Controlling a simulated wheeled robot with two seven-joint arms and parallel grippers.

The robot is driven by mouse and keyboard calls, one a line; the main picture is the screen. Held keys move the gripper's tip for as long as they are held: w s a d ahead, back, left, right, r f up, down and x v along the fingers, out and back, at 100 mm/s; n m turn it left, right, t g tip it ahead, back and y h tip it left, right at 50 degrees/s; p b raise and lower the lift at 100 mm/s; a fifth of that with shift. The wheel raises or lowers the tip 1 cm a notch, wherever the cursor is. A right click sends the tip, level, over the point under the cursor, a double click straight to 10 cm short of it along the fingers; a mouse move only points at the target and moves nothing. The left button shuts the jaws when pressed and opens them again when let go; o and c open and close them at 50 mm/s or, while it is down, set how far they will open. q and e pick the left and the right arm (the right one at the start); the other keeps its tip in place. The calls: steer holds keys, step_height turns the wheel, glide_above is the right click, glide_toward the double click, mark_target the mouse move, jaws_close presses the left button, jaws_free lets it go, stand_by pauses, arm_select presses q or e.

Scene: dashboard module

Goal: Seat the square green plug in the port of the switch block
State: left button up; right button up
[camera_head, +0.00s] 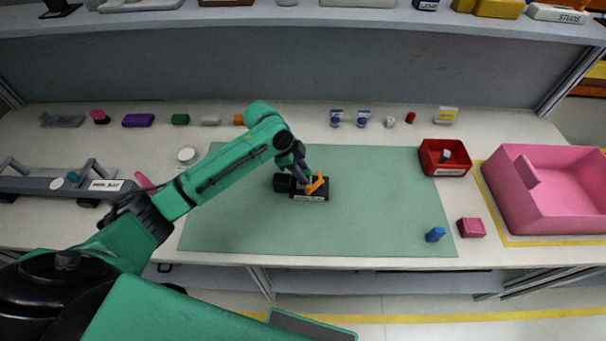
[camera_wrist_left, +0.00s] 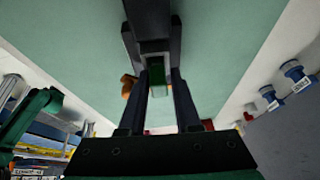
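The black switch block (camera_head: 312,196) with a white label stands on the green mat, left of the mat's middle. An orange part (camera_head: 317,184) shows at its top; whether it belongs to the block is unclear. My left gripper (camera_head: 309,181) is down at the block from above, its tips partly hidden. In the left wrist view a small green plug (camera_wrist_left: 158,76) sits between the fingers of my left gripper (camera_wrist_left: 159,82), which appear closed on it. A dark body with a light grey face lies just beyond it. I cannot tell how deep the plug sits. My right gripper is not in view.
The green mat (camera_head: 375,215) is mostly clear. A red bin (camera_head: 430,166), a blue peg (camera_head: 435,234), a pink block (camera_head: 471,228) and a large pink tub (camera_head: 555,208) stand to the right. Several small parts line the table's back. A grey rack (camera_head: 42,187) is at left.

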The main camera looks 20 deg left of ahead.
mark_target(302, 185)
arm_select(q)
steer(key=s+f, duration=0.1)
steer(key=f, duration=0.1)
steer(key=shift+s+f+g, duration=0.3)
steer(key=shift+s+g, duration=0.1)
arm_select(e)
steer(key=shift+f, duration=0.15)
arm_select(q)
steer(key=a+r, duration=0.1)
steer(key=r, duration=0.1)
steer(key=w+r, duration=0.1)
steer(key=r, duration=0.1)
steer(key=a+r, duration=0.1)
steer(key=r, duration=0.1)
steer(key=shift+w+a+r+b, duration=0.2)
steer(key=shift+a+b, duration=0.1)
steer(key=shift+b, duration=0.05)
steer(key=v, duration=0.6)
steer(key=shift+d+r, duration=0.2)
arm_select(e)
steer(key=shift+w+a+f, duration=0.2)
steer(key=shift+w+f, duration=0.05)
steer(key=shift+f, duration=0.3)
arm_select(q)
steer(key=shift+s, duration=0.1)
steer(key=shift+s, duration=0.1)
